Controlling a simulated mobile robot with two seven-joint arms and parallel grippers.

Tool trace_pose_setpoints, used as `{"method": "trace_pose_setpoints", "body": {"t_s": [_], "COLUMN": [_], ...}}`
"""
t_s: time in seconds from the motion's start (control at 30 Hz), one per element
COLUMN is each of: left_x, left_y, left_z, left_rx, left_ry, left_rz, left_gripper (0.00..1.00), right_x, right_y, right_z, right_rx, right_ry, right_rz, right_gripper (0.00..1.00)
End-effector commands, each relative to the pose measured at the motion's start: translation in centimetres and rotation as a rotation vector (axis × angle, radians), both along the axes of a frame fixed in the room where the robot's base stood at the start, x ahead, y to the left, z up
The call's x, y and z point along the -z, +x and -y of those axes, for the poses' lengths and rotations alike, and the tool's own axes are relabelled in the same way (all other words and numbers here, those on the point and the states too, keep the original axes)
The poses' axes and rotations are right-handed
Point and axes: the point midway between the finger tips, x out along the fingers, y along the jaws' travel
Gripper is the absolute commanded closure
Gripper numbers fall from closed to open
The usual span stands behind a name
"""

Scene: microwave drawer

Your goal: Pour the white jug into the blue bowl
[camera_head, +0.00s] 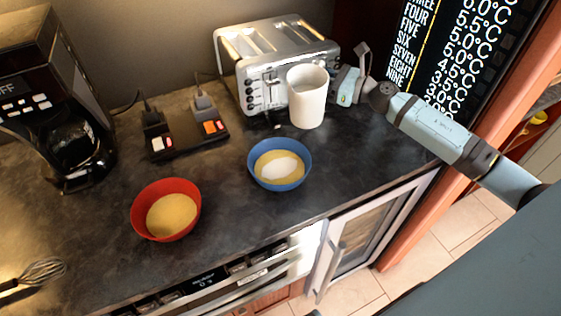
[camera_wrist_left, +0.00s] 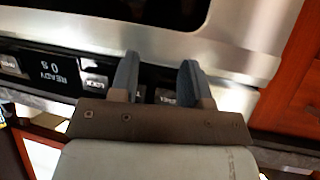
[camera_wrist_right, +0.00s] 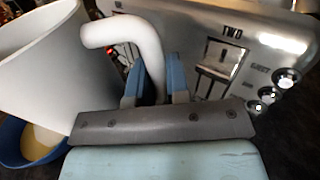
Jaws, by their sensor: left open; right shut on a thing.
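The white jug (camera_head: 306,105) is upright in front of the toaster, behind and right of the blue bowl (camera_head: 300,152). I cannot tell whether its base touches the counter. My right gripper (camera_wrist_right: 154,75) is shut on the jug's handle (camera_wrist_right: 118,33), on the jug's right side in the head view. The blue bowl stands upright on the counter and holds a yellow content with a white patch on top. Its rim also shows below the jug in the right wrist view (camera_wrist_right: 12,150). My left gripper (camera_wrist_left: 158,78) is open and empty, facing the oven's control panel, outside the head view.
A silver toaster (camera_head: 245,55) stands close behind the jug. A red bowl (camera_head: 165,187) with yellow content is left of the blue bowl. The counter's front edge is clear.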

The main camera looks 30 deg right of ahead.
Motion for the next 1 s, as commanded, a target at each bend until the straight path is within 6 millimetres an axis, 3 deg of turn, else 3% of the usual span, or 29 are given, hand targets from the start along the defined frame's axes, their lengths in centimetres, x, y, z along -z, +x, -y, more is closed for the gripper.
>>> {"method": "trace_pose_setpoints", "body": {"t_s": [0.23,0.6,1.0], "left_x": [0.0,-0.6,-1.1], "left_y": [-0.1,-0.3,0.0], "left_z": [0.2,0.2,0.5], "left_rx": [-0.001,0.002,0.003], "left_ry": [-0.002,0.006,0.000], "left_rz": [-0.011,-0.046,-0.028], "left_gripper": [0.57,0.57,0.57], "right_x": [-0.8,-4.1,-4.1], "right_y": [0.0,0.0,0.0], "right_z": [0.0,0.0,0.0], "right_rx": [0.000,0.000,0.000], "right_ry": [-0.001,-0.003,-0.003], "right_rz": [0.003,0.003,0.003], "right_gripper": [1.00,1.00,1.00]}}
